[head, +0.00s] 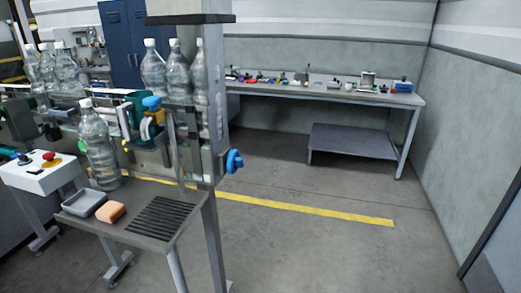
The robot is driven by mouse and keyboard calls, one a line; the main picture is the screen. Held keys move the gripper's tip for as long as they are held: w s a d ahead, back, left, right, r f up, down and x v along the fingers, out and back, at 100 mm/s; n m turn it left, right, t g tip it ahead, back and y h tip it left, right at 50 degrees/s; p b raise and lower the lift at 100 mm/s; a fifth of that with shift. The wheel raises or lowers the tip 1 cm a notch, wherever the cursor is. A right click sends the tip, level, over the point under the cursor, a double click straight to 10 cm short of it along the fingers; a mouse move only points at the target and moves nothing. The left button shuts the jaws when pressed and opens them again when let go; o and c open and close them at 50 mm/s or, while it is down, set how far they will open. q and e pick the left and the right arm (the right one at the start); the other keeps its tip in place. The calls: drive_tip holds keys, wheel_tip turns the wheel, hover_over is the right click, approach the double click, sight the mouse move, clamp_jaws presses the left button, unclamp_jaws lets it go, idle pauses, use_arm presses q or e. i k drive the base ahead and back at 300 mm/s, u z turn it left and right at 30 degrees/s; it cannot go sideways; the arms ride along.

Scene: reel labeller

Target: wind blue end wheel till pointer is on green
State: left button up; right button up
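The blue wheel (234,161) sticks out from the right end of the labelling machine, beside the grey upright post (213,120). Nothing touches it. A second blue knob (151,103) sits higher on the machine, above a dark green and yellow unit (146,124). I cannot make out a pointer or a green scale mark at this size. Neither of my grippers is in the head view.
A metal shelf (160,222) with a grey tray (84,203) and an orange sponge (110,212) juts out in front. A clear bottle (99,150) stands behind it. A white control box (40,172) is left. The floor (300,245) right of the machine is clear.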

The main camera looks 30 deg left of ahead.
sight(233, 161)
drive_tip(key=i, duration=1.15)
drive_tip(key=u, duration=2.6)
